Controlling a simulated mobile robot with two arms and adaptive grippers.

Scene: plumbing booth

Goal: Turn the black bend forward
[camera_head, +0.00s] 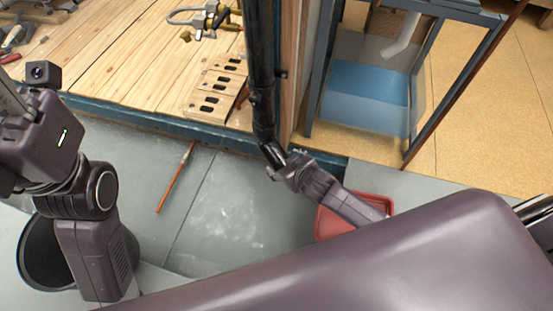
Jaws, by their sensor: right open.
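A black pipe (260,65) runs down from the top edge along the wooden post. The black bend (268,146) is at its lower end, partly hidden by my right gripper. My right gripper (274,161) is open, with its fingers right at the bend; I cannot tell whether they touch it. My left gripper (12,103) is at the left edge, far from the pipe. It is partly cut off, and its fingers do not show clearly.
A red bin (327,224) stands on the grey floor under my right arm. A black bucket (35,258) is at lower left. An orange-handled stick (174,183) lies on the floor. A slotted wooden block (212,103) and fittings lie on the wooden deck. A blue-panelled metal frame (365,95) stands right of the post.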

